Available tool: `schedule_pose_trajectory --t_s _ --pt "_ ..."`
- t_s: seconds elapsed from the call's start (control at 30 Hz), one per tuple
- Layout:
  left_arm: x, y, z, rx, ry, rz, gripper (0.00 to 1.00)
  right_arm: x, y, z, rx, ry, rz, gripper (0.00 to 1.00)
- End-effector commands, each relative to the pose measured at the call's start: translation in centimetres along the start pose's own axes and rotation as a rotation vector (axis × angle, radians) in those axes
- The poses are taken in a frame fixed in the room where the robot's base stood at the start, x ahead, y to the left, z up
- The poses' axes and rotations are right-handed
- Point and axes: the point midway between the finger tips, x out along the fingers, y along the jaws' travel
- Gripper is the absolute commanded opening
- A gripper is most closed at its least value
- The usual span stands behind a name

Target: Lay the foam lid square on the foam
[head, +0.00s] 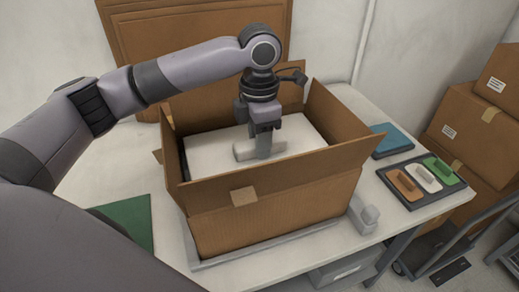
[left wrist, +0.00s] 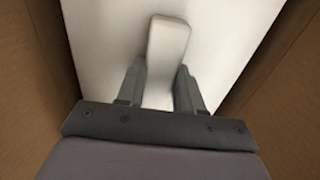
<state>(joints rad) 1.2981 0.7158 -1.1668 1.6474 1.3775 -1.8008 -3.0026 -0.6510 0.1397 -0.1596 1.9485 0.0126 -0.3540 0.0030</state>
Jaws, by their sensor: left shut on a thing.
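The white foam lid (head: 215,153) lies inside the open cardboard box (head: 280,205) on the table, with a raised grip bar (head: 240,151) on its top. My left gripper (head: 264,150) reaches down into the box and is shut on this bar. In the left wrist view the bar (left wrist: 168,50) stands between the two fingers (left wrist: 160,90), with the white lid (left wrist: 110,40) around it and cardboard walls on both sides. A dark gap shows at the lid's left edge in the head view. The foam under the lid is hidden. My right gripper is not in view.
The box flaps (head: 340,110) stand open around the opening. A green mat (head: 130,222) lies left. Cardboard boxes (head: 462,125) are stacked at right.

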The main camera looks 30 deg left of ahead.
Motion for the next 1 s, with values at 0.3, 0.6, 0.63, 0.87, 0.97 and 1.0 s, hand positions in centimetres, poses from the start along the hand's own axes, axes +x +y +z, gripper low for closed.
schedule_pose_trajectory --t_s 0.3,0.6,0.63,0.87,0.97,1.0 --pt "3.0 0.0 -0.1 0.0 0.001 0.0 0.02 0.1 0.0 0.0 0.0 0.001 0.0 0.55" --pt "3.2 0.0 -0.1 0.0 0.002 0.0 0.52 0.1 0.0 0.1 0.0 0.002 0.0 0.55" --pt "3.2 0.0 -0.1 0.0 0.002 0.0 0.61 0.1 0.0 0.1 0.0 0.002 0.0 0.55" --pt "3.2 0.0 -0.1 0.0 0.002 0.0 0.61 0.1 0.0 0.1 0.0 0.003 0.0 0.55" --pt "3.0 0.0 0.0 0.0 0.002 0.0 0.61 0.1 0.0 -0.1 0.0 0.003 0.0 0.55" --pt "2.7 0.0 0.0 0.0 0.001 0.0 0.61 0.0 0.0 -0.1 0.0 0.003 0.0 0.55"
